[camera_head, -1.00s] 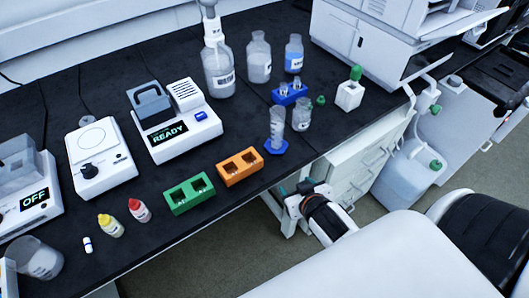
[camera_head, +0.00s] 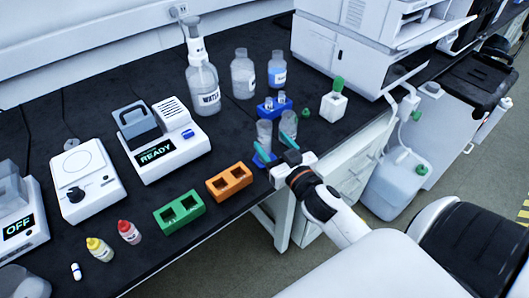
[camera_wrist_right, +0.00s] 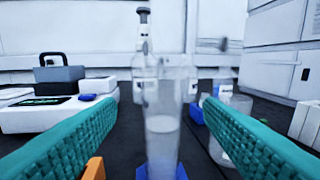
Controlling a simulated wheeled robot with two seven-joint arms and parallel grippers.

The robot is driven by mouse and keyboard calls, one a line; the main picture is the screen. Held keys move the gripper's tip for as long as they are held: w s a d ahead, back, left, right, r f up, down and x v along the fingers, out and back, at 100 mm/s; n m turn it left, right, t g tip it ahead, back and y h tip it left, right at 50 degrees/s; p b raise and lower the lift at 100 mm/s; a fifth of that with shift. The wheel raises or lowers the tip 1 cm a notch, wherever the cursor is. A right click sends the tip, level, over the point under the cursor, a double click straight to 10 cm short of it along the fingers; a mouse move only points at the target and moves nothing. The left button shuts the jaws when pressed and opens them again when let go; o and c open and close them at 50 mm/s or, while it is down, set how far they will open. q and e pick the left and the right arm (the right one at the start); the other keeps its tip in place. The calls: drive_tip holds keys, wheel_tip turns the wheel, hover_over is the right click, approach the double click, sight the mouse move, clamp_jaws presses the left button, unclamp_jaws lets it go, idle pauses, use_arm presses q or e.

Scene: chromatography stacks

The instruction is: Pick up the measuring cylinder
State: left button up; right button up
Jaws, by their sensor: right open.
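The measuring cylinder (camera_head: 264,131) is clear and stands upright on a blue foot near the front edge of the black bench. It also shows in the right wrist view (camera_wrist_right: 162,135), upright, with its blue foot at the bottom. My right gripper (camera_head: 276,147) has teal fingers and is open at the cylinder. In the right wrist view its fingers (camera_wrist_right: 162,97) spread to either side, with the cylinder in the gap between them and clear of both. The fingers partly hide the cylinder's lower part in the head view. My left gripper is not in view.
A clear jar (camera_head: 288,121) stands close right of the cylinder. Behind are a blue vial rack (camera_head: 268,110), a wash bottle (camera_head: 202,88) and two more bottles. Orange (camera_head: 229,181) and green (camera_head: 179,212) blocks lie to the left.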

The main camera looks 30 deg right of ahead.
drive_tip(key=w, duration=0.4)
drive_tip(key=w+b, duration=0.1)
drive_tip(key=w, duration=0.2)
drive_tip(key=shift+d+f, duration=0.15)
drive_tip(key=shift+d, duration=0.25)
clamp_jaws()
